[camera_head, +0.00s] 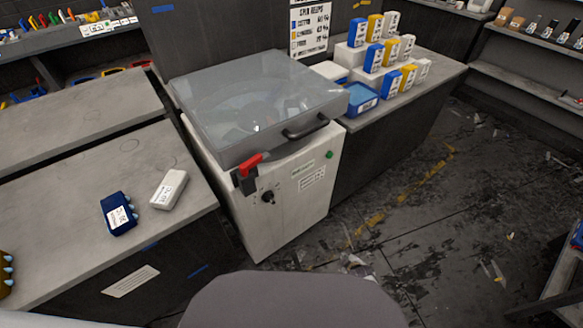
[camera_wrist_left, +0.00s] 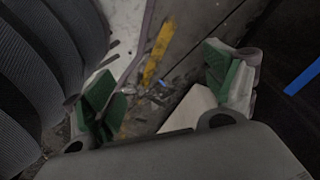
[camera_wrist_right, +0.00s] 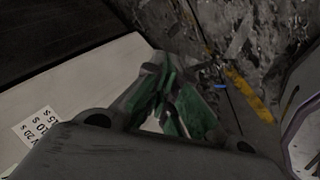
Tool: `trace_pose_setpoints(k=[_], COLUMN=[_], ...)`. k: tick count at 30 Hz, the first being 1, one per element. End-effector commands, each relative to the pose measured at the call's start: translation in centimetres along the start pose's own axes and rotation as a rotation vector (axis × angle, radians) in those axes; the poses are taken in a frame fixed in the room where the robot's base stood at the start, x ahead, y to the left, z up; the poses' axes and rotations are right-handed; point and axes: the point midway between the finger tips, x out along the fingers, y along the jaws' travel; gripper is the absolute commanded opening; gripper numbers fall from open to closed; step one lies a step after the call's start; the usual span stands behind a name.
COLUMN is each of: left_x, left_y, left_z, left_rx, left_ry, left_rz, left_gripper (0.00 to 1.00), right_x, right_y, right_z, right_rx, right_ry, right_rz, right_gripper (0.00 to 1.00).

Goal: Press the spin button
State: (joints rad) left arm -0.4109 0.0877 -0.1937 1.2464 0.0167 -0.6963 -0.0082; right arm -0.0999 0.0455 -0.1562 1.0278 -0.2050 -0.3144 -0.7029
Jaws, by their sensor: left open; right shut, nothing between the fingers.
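The machine (camera_head: 262,150) has a white body and a closed, see-through grey lid (camera_head: 250,90) with a dark handle. Its front carries a small round green button (camera_head: 329,155), a black knob (camera_head: 268,197), labels and a red lever (camera_head: 250,164) at the left corner. No readable word marks which control is the spin button. My right gripper (camera_wrist_right: 172,85) is shut and empty in the right wrist view, beside a pale panel (camera_wrist_right: 70,90) with a printed label. My left gripper (camera_wrist_left: 160,75) is open and empty, above the floor. Neither gripper shows clearly in the head view.
The grey bench (camera_head: 60,225) at left holds a dark blue block (camera_head: 118,213) and a white block (camera_head: 169,189). The bench at right (camera_head: 437,72) bears blue, yellow and white boxes and a blue tray (camera_head: 361,97). The floor (camera_head: 430,220) right of the machine is open, with scattered scraps.

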Motion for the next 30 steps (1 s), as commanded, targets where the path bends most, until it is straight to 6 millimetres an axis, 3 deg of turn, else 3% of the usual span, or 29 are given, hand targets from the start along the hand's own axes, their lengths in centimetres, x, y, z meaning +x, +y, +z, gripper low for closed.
trace_pose_setpoints(k=[13,30], left_x=[0.1,-1.0], left_y=[0.4,0.9], left_z=[-3.1,-6.2], left_rx=[0.000,0.001], left_ry=[0.013,0.026], left_rz=[0.008,0.019], left_gripper=[0.85,0.85], right_x=[2.3,2.5], right_y=[7.3,16.3], right_z=[-4.6,-9.8], right_rx=[-0.211,-0.472], right_ry=[0.049,0.060], right_rz=[0.138,0.326], right_gripper=[0.00,0.00])
